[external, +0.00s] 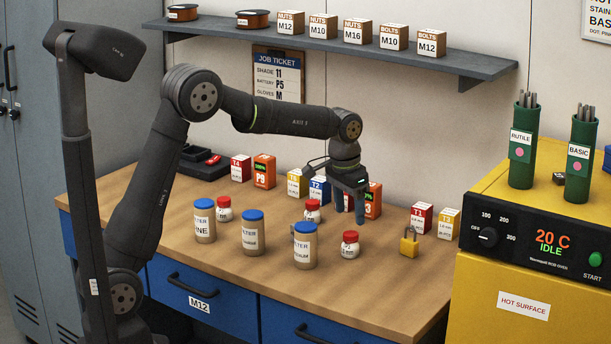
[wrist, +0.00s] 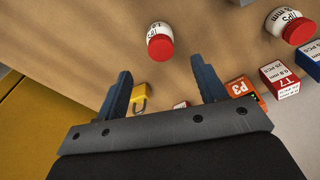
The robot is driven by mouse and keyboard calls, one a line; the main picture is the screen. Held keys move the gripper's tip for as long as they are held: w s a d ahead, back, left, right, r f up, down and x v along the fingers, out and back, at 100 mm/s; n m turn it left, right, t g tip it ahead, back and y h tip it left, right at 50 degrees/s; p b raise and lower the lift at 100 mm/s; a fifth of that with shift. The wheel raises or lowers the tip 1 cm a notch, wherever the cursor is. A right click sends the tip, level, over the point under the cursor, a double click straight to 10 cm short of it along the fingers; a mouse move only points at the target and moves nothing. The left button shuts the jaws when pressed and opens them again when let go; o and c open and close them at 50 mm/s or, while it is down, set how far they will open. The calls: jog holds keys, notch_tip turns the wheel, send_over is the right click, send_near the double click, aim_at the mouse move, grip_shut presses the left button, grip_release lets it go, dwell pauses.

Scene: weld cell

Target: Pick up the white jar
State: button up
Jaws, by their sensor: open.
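Three small white jars with red lids stand on the wooden bench in the external view: one at the left (external: 224,213), one in the middle (external: 312,217) and one nearer the front right (external: 349,250). My gripper (external: 349,208) points down above the bench, behind the front right jar and to the right of the middle jar. In the wrist view my gripper (wrist: 161,68) is open with nothing between its fingers. One white jar (wrist: 158,29) lies ahead of the fingertips, and another (wrist: 282,22) is at the upper right.
Blue-lidded tan jars (external: 253,234) stand at the front of the bench (external: 200,260). A yellow padlock (external: 409,245) sits right of the front jar. Small boxes, including an orange one (external: 374,200), stand behind my gripper. A yellow oven (external: 530,260) borders the right side.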

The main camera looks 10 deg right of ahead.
aim_at(351, 233)
jog(key=f, duration=0.9)
jog(key=shift+w+d, duration=0.3)
jog(key=shift+d, duration=0.1)
jog(key=c, duration=1.1)
